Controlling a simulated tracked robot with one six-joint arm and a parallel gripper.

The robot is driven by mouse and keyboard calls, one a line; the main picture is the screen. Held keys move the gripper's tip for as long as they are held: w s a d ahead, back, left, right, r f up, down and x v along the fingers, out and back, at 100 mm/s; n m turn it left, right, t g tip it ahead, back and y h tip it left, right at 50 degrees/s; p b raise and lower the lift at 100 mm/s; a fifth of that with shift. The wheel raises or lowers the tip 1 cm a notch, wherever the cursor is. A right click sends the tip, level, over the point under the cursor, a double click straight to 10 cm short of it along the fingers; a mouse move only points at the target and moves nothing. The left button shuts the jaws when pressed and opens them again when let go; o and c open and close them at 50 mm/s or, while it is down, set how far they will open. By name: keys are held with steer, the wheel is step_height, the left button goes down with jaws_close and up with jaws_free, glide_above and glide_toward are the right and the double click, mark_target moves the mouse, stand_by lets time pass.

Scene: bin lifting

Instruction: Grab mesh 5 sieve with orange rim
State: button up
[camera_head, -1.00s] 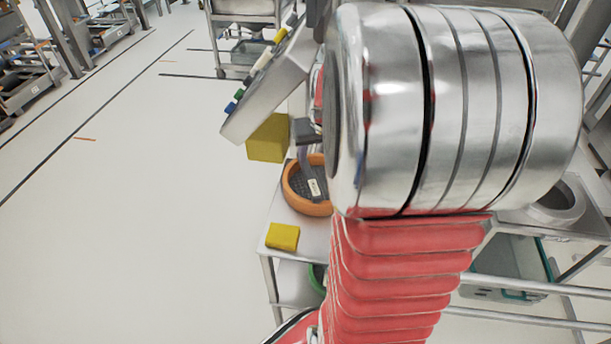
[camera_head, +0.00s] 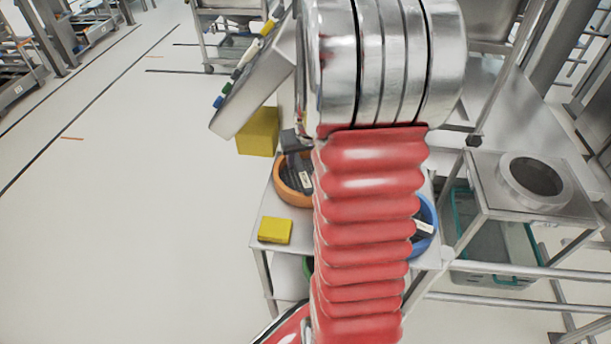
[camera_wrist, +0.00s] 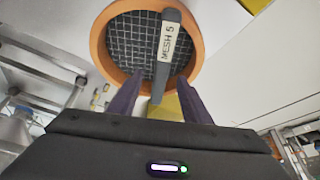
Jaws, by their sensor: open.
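The sieve with the orange rim (camera_head: 280,186) sits on the grey metal table, partly hidden behind my arm in the head view. In the wrist view the orange rim (camera_wrist: 97,50) surrounds a dark wire mesh. A grey handle labelled "MESH 5" (camera_wrist: 167,50) crosses the mesh toward me. My gripper (camera_wrist: 160,80) is open, its two dark fingers pointing at the sieve, one on each side of the handle in the picture. I cannot tell how far the fingertips are from the handle.
A yellow block (camera_head: 275,230) lies on the table's front corner, and another (camera_head: 257,132) is behind it. A blue-rimmed sieve (camera_head: 427,222) is right of my arm. A round metal ring (camera_head: 533,180) stands on another table at right. Open floor lies left.

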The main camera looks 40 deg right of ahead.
mark_target(300, 165)
steer(key=shift+f, duration=0.2)
steer(key=shift+x, duration=2.65)
steer(key=shift+w+r, duration=0.1)
steer(key=shift+c, duration=0.5)
jaws_close()
